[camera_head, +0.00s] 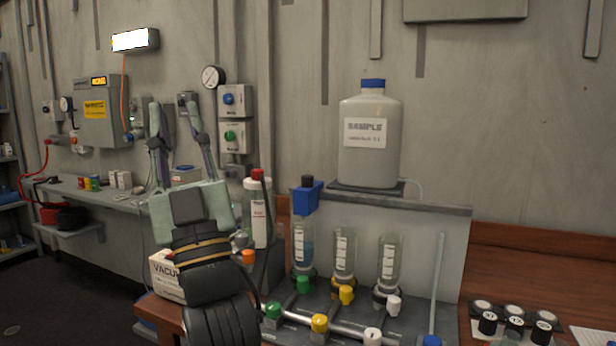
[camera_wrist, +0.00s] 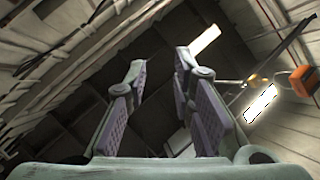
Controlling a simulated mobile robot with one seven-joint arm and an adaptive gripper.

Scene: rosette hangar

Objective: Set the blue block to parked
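A blue block (camera_head: 307,197) with a dark cap on top sits at the upper left corner of the grey rig panel (camera_head: 440,245) in the head view. It is above the leftmost clear cylinder (camera_head: 302,245). Any marking for parked is not readable. My gripper (camera_head: 172,103) is raised to the left of the rig, its fingers pointing up and apart with nothing between them. The wrist view shows the two fingers (camera_wrist: 160,75) spread and empty, facing the ceiling. The blue block cannot be made out in the wrist view.
A large sample jug (camera_head: 370,145) stands on the rig's top shelf. Several coloured valves, including a yellow one (camera_head: 346,295), line the rig's front. A red-capped bottle (camera_head: 258,210) stands between my gripper and the rig. Several black-and-white knobs (camera_head: 514,325) are at right.

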